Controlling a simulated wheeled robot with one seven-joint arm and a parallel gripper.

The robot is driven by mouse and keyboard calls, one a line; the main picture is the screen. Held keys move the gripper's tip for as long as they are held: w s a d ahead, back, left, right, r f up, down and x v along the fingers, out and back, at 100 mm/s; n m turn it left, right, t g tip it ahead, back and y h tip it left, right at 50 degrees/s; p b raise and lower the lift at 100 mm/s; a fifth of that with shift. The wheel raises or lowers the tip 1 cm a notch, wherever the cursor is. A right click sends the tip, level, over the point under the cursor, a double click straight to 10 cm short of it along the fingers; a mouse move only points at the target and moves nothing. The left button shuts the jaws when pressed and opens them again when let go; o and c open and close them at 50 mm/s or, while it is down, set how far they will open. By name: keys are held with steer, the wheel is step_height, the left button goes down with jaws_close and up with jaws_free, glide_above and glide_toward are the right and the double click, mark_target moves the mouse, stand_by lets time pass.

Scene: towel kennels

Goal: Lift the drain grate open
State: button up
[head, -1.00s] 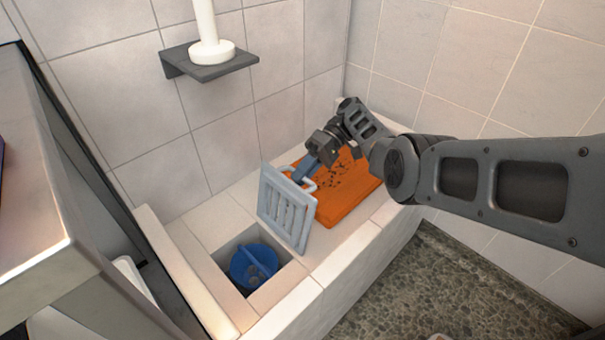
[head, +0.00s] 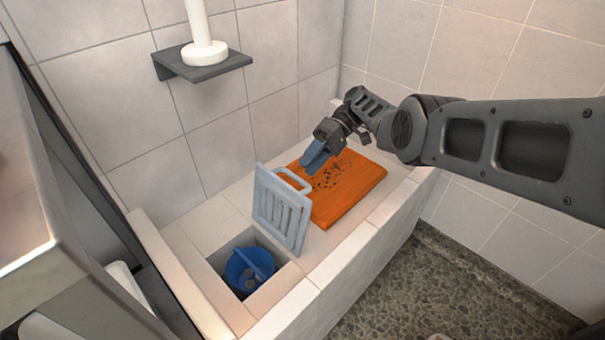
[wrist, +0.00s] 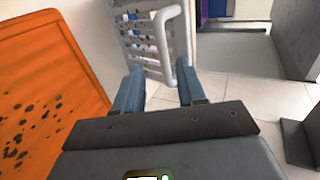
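The light blue-grey slatted drain grate (head: 280,212) stands tilted up on edge beside the square drain opening (head: 222,258). Its bar handle (head: 293,180) faces my gripper. In the wrist view the grate (wrist: 137,42) and its handle (wrist: 163,45) are ahead of the fingers. My gripper (head: 311,165) is just behind the grate, above the orange board. In the wrist view my gripper (wrist: 160,85) has its two blue fingers apart with nothing between them. The handle looks beyond or near the fingertips, and I cannot tell if they touch. A blue drain basket (head: 248,268) sits in the opening.
An orange board with dark specks (head: 352,185) lies on the tiled ledge (head: 340,262) behind the grate. A dark wall shelf (head: 205,68) holds a white pole-like object (head: 203,42). Tiled walls close off the back and right.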

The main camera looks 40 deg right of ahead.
steer(key=shift+b+v, duration=0.35)
steer(key=shift+v, duration=0.8)
steer(key=shift+s, duration=0.15)
